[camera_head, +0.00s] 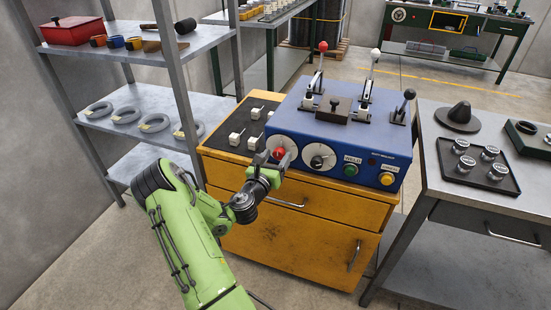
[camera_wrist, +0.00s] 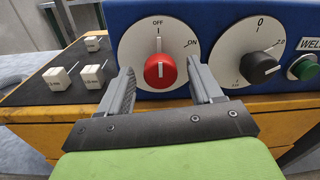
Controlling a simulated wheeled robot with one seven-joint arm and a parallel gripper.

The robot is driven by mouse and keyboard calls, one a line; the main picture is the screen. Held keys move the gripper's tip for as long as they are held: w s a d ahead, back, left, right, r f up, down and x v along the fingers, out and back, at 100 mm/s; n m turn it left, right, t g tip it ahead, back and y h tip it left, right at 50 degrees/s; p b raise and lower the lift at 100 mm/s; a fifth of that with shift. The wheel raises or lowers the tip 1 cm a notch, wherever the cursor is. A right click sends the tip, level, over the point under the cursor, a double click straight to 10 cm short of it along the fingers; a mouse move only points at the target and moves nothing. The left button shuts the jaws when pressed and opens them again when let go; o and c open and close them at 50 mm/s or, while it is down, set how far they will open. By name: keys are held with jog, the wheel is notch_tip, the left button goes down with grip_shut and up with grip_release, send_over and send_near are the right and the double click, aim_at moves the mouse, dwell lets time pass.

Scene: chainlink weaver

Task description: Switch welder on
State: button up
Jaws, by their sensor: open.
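The blue welder (camera_head: 335,133) stands on a yellow drawer cabinet (camera_head: 304,205). On its front left is a red rotary switch (camera_wrist: 160,70) on a white dial marked OFF and ON. The white line on the red knob points up at OFF. The red switch also shows in the head view (camera_head: 279,153), partly behind my gripper. My gripper (camera_wrist: 165,88) is open, with one finger on each side of the red knob. A gap shows between each finger and the knob. I cannot tell how deep the fingertips reach.
A black numbered knob (camera_wrist: 262,66) and a green WELD button (camera_wrist: 302,67) lie to the right of the switch. White blocks (camera_wrist: 75,76) stand on a black mat to the left. A grey shelf (camera_head: 152,100) and a metal table (camera_head: 435,165) flank the cabinet.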

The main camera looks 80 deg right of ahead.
jog(key=c, duration=1.1)
jog(key=shift+o, duration=0.2)
jog(key=shift+m, duration=0.3)
jog(key=m+b, duration=0.1)
jog(key=m, duration=0.4)
jog(key=shift+f+m, duration=0.1)
jog(key=shift+m, duration=0.2)
jog(key=m+b, duration=0.2)
jog(key=m, duration=0.3)
jog(key=shift+m+t+b, duration=0.3)
jog(key=shift+t, duration=0.1)
jog(key=o, duration=1.1)
jog(key=shift+c, duration=0.2)
